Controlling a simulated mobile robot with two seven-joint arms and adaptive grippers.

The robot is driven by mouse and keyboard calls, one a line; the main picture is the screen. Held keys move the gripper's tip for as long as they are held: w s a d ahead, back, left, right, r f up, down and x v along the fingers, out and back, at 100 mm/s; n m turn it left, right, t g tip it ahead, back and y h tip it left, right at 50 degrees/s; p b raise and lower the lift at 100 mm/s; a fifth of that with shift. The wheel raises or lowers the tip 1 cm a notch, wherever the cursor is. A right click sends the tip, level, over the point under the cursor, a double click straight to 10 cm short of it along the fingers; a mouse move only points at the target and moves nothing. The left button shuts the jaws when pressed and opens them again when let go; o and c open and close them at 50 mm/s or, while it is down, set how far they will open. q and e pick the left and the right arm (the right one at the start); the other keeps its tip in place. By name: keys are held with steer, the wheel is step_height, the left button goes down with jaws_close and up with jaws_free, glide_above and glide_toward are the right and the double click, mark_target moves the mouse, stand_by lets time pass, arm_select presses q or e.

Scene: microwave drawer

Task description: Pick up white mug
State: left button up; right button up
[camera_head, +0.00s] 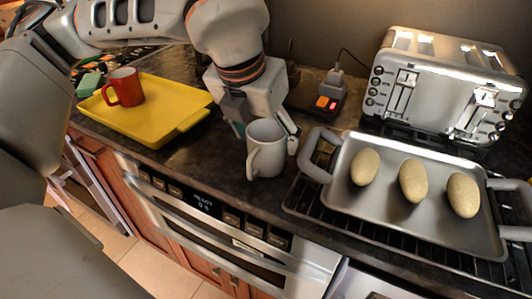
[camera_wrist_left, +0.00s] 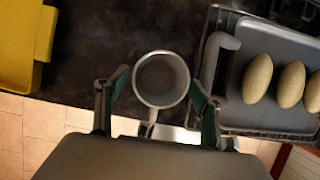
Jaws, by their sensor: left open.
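The white mug (camera_head: 267,150) stands upright on the dark counter in the head view, its handle toward the lower left. In the left wrist view the white mug (camera_wrist_left: 161,80) is seen from above, with its handle toward the gripper. My left gripper (camera_head: 266,127) is open around the mug from behind and above in the head view. In the left wrist view the fingertips of my left gripper (camera_wrist_left: 160,85) stand on both sides of the mug; I cannot tell whether they touch it. My right gripper is not in view.
A yellow tray (camera_head: 153,111) with a red mug (camera_head: 124,87) is on the left. A grey baking tray (camera_head: 385,215) with three potato-like items sits on the right, close to the mug. A silver toaster (camera_head: 440,85) stands behind it. The microwave drawer (camera_head: 205,215) is below the counter edge.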

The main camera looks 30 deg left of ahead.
arm_select(q)
steer(key=shift+r, duration=0.1)
steer(key=c, duration=1.4)
steer(key=shift+c, duration=0.2)
